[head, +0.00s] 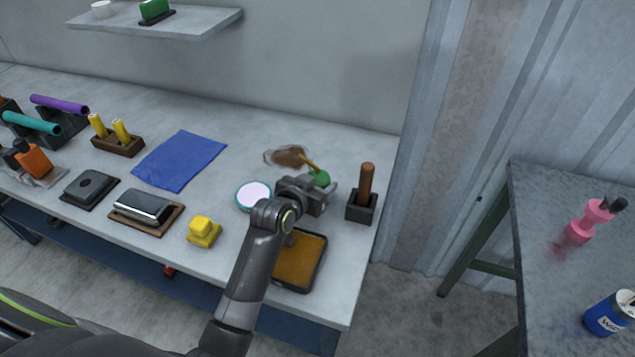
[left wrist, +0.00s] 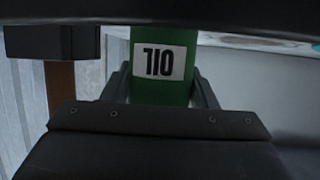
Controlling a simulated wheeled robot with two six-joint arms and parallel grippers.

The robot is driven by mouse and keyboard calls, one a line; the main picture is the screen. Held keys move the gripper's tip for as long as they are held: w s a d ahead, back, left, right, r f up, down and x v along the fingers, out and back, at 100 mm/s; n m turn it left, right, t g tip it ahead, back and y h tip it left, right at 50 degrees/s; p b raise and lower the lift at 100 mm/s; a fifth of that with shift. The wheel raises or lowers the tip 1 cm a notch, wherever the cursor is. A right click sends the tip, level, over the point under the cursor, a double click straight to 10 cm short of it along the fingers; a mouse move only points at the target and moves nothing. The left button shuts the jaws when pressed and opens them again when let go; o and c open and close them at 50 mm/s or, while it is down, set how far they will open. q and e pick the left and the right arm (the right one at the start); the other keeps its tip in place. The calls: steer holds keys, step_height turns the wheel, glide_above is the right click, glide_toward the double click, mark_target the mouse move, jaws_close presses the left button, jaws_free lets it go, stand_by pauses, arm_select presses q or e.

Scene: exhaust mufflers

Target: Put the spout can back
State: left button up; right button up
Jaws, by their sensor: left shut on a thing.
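The spout can (head: 319,178) is green with a thin yellow spout pointing up and left. My left gripper (head: 322,190) is shut on it over the right part of the workbench, and hides much of its body. In the left wrist view the can (left wrist: 160,90) stands between the two fingers, its white OIL label upside down. I cannot tell whether the can touches the bench. A brown stain (head: 288,157) with a pale rim lies just behind and left of the can. My right gripper is not in view.
A dark block with a brown handle (head: 366,185) stands close right of the gripper. A round white-topped dish (head: 254,195) is to its left, an amber tray (head: 298,262) in front. A blue cloth (head: 180,160) lies further left. The bench (head: 345,150) is bare behind the block.

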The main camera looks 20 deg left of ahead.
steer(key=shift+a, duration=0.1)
arm_select(q)
steer(key=o, duration=1)
steer(key=shift+f, duration=0.1)
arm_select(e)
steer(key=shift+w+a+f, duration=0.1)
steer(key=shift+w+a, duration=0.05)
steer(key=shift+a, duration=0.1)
arm_select(q)
steer(key=shift+r, duration=0.25)
steer(key=shift+s, duration=0.25)
steer(key=v, duration=1.1)
steer(key=shift+s+b, duration=0.2)
steer(key=shift+b, duration=0.1)
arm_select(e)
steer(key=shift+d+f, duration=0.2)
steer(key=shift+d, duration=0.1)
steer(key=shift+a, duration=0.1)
